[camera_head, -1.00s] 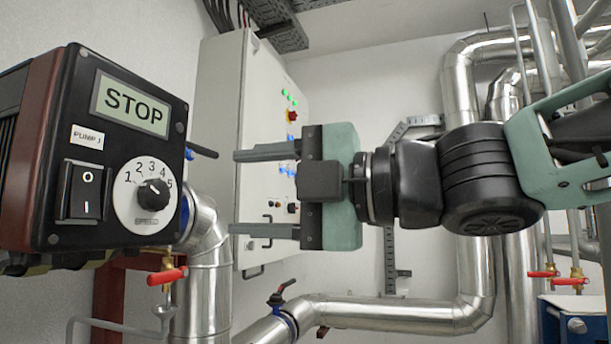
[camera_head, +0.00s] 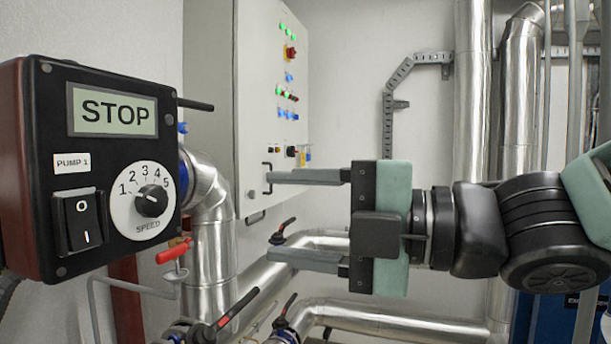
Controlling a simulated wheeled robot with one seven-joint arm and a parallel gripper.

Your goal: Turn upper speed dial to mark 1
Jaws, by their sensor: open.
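A black pump control box (camera_head: 150,255) labelled PUMP 1 fills the left side. Its round white speed dial (camera_head: 128,225) carries marks 1 to 5 and a black knob (camera_head: 151,203). A small pale line shows on the knob; I cannot tell for sure which mark it points at. This is the only speed dial in view. My gripper (camera_head: 269,215) is open and empty, to the right of the box and apart from it. Its two fingers point left, one above the other, roughly at the dial's height in the picture.
The box also has a STOP display (camera_head: 113,109) and a black rocker switch (camera_head: 78,221). A grey cabinet (camera_head: 211,85) stands behind. Silver pipes (camera_head: 213,265), a red-handled valve (camera_head: 174,252) and black-handled valves (camera_head: 238,310) lie below. Open space separates my fingers from the box.

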